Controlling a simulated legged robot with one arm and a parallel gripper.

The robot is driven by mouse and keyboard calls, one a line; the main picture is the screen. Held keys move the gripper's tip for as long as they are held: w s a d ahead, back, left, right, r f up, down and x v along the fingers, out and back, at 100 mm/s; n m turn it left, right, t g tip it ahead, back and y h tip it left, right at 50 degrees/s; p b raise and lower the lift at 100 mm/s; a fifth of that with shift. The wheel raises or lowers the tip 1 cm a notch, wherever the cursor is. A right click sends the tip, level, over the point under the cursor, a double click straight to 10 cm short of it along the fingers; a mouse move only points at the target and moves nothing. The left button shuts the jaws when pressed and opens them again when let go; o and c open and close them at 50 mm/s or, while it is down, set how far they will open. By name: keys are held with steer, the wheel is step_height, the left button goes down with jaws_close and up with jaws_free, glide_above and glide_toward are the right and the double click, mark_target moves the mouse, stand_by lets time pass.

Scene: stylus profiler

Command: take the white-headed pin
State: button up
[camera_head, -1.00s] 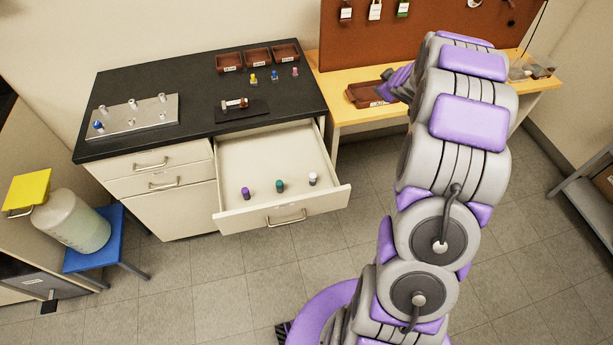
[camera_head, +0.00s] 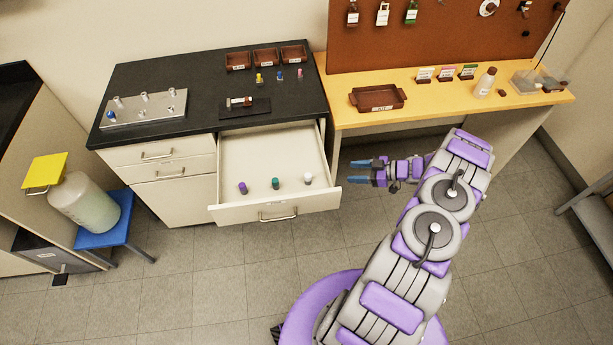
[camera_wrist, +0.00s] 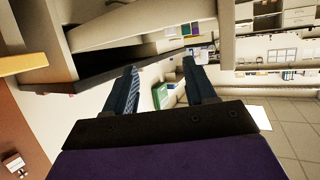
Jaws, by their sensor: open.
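The white-headed pin (camera_head: 308,178) stands upright in the open drawer (camera_head: 264,160), near its front right corner. A green-headed pin (camera_head: 276,183) and a purple-headed pin (camera_head: 242,188) stand to its left in the drawer. My gripper (camera_head: 352,170) is just outside the right side of the drawer, pointing left, with its blue fingers apart and nothing between them. In the wrist view the open fingers (camera_wrist: 160,88) face the room, and the pin cannot be made out there.
The black worktop (camera_head: 190,85) above the drawer holds a metal plate (camera_head: 148,108) with pegs, small trays and coloured pins. Floor in front of the drawer is clear.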

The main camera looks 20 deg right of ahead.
glide_toward(308, 175)
steer(key=w+a+f, duration=0.1)
steer(key=w+a+f+b, duration=0.1)
steer(key=w, duration=0.1)
steer(key=shift+w+a+f, duration=0.1)
steer(key=shift+a+f, duration=0.05)
steer(key=shift+f, duration=0.1)
steer(key=a, duration=0.1)
steer(key=w+a, duration=0.1)
steer(key=a, duration=0.1)
steer(key=w+a+f, duration=0.1)
steer(key=shift+w+a+b, duration=0.2)
steer(key=shift+a+b, duration=0.1)
steer(key=shift+b, duration=0.1)
steer(key=shift+w+a+f, duration=0.15)
steer(key=shift+w, duration=0.1)
jaws_close()
